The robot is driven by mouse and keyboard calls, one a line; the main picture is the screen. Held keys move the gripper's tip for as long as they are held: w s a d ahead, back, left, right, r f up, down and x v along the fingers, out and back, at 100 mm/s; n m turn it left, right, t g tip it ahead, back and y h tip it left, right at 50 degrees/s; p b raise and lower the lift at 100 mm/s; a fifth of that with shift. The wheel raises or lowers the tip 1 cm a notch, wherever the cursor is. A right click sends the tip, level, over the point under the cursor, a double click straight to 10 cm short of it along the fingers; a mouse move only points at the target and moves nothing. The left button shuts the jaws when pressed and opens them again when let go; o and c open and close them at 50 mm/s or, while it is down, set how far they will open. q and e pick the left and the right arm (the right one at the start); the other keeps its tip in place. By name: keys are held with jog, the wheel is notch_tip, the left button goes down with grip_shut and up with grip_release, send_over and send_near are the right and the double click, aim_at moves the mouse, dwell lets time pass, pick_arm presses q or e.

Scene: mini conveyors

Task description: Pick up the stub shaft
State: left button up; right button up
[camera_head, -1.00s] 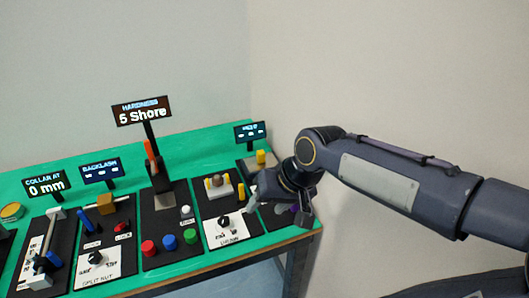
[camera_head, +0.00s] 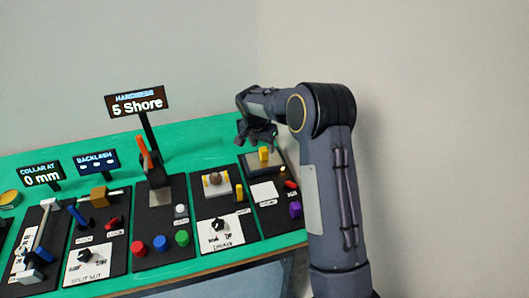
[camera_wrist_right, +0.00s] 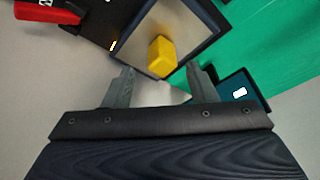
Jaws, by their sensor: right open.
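A short yellow piece (camera_head: 264,154) stands on a grey, dark-rimmed tray (camera_head: 277,160) at the back of the rightmost panel. I cannot tell for sure that it is the stub shaft. In the right wrist view the yellow piece (camera_wrist_right: 162,56) stands on the shiny tray (camera_wrist_right: 180,22), just beyond and between the fingertips. My right gripper (camera_head: 262,139) is above and behind the yellow piece in the head view. In the wrist view its fingers (camera_wrist_right: 161,82) are apart with nothing between them. My left gripper is not in view.
The green table (camera_head: 200,155) carries several black panels with knobs and buttons. A tall post with a hardness display (camera_head: 138,102) stands left of my arm. A small dark screen (camera_wrist_right: 245,92) is close to one finger. A red part (camera_wrist_right: 45,12) is at the upper left.

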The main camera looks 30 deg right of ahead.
aim_at(263, 149)
jog(key=p+x, duration=0.1)
jog(key=x, duration=0.3)
jog(key=shift+w+d+f+p, duration=0.1)
jog(key=shift+w+f+p, duration=0.1)
jog(key=shift+f+p, duration=0.15)
jog(key=shift+f, duration=0.3)
jog(key=shift+c, duration=0.3)
jog(key=c, duration=1)
grip_shut()
jog(key=shift+r, duration=0.15)
